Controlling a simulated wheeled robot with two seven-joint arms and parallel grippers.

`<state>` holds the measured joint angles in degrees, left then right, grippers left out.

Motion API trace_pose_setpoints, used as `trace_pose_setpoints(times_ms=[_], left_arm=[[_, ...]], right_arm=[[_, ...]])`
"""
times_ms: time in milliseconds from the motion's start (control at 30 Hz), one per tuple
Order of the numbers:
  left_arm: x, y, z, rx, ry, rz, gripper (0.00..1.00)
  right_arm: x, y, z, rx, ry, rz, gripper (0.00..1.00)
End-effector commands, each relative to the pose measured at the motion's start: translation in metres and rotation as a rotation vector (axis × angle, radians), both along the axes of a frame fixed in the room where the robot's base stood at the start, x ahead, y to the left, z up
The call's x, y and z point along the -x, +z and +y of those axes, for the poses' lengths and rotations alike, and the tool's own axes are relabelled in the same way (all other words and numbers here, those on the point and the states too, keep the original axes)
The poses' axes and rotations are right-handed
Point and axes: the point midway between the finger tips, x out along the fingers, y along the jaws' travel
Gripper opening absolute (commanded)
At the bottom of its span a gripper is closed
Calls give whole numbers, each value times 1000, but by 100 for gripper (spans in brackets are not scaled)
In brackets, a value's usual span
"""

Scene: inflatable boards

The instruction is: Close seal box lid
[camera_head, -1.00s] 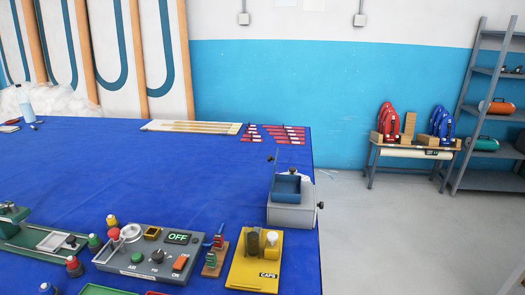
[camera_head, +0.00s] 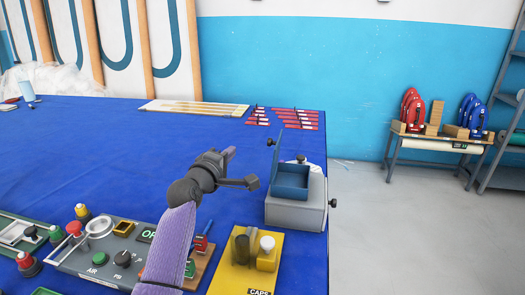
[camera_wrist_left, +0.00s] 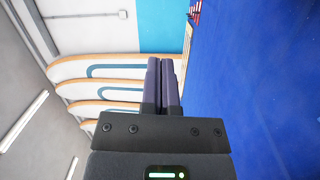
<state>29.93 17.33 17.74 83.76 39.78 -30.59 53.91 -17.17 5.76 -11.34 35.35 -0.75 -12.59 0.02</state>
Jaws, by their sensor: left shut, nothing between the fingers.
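The seal box (camera_head: 296,211) is a light grey box with a blue open tray on top, near the right edge of the blue table. My left gripper (camera_head: 230,152) is to the left of the box, above the table, apart from the lid. Its two dark fingers (camera_wrist_left: 166,85) are together and empty in the left wrist view. My right gripper is not in view.
The grey control panel (camera_head: 97,262) and yellow caps stand (camera_head: 225,277) lie in front. Red tools (camera_head: 296,117) and a pale board (camera_head: 195,108) lie at the back. The blue table (camera_head: 120,165) is clear at middle left.

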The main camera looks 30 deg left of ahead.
Motion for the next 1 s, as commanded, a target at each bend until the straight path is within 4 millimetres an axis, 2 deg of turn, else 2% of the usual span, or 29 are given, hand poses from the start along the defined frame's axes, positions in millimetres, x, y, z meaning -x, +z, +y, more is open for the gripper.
trace_pose_setpoints(times_ms=[33, 200, 333, 433, 500, 700, 1000], left_arm=[[-11, -9, 1, 0, -1, -1, 0], [-47, -14, 4, -1, -1, 3, 0], [-68, -13, 5, -2, -2, 4, 0], [-80, -13, 6, -4, -1, 6, 0], [-83, -4, -8, -3, -5, 5, 0], [-90, -6, -29, -5, -3, 4, 0], [-91, -8, -32, -4, -2, 4, 0]], right_arm=[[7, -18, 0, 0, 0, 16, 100], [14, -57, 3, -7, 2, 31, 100], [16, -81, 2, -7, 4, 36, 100], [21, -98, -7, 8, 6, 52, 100], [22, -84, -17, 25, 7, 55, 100], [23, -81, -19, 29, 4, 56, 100], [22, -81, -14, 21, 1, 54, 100]])
